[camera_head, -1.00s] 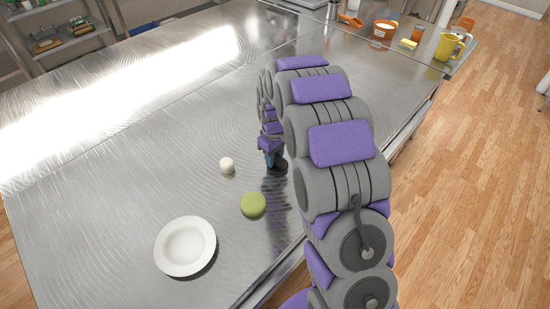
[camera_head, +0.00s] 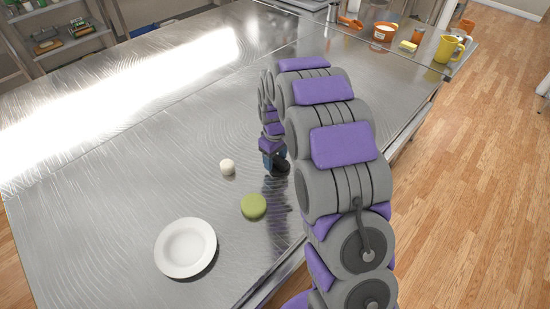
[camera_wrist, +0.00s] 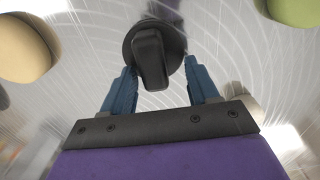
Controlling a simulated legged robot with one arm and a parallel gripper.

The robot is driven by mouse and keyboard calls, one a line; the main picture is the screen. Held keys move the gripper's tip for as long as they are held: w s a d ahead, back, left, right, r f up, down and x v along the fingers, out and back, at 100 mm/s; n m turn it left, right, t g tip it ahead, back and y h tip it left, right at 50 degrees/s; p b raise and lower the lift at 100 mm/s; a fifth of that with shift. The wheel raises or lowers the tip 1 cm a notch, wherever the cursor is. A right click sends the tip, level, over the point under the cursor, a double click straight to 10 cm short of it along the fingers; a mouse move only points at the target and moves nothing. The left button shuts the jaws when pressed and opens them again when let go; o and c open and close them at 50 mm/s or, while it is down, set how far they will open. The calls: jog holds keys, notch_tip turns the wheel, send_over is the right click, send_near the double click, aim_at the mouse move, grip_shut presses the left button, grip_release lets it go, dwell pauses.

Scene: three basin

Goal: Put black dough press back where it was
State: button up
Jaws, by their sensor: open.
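The black dough press (camera_head: 282,167) is on or just above the steel table, at the end of my arm. In the wrist view, the black dough press (camera_wrist: 150,55) shows as a round disc with a handle block facing the camera. My gripper (camera_wrist: 158,72) is open, with its blue fingers spread either side of the press handle. A gap shows beside each finger, and the handle seems to lie around the fingertips. In the head view, my gripper (camera_head: 272,157) is partly hidden by my arm. Whether the press rests flat on the table is not clear.
A white ball (camera_head: 227,167) lies left of the press, and a green disc (camera_head: 253,206) lies nearer the front. A white plate (camera_head: 168,262) stands at the front left. Containers and a yellow mug (camera_head: 449,47) stand at the far right. The table's left is clear.

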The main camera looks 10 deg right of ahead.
aim_at(276, 158)
notch_tip(276, 158, up, 12)
jog(key=p, duration=0.3)
jog(key=s+r+m, duration=0.2)
jog(key=s+r, duration=0.2)
jog(key=s, duration=0.5)
jog(key=s+r+m, duration=0.1)
jog(key=s+r, duration=0.3)
jog(key=s, duration=0.6)
jog(key=s+d+m+g, duration=0.1)
jog(key=s+m, duration=0.2)
jog(key=s, duration=1.8)
jog(key=shift+s+f+m+g, duration=0.2)
jog(key=shift+f+m+g, duration=0.05)
jog(key=shift+m+g, duration=0.15)
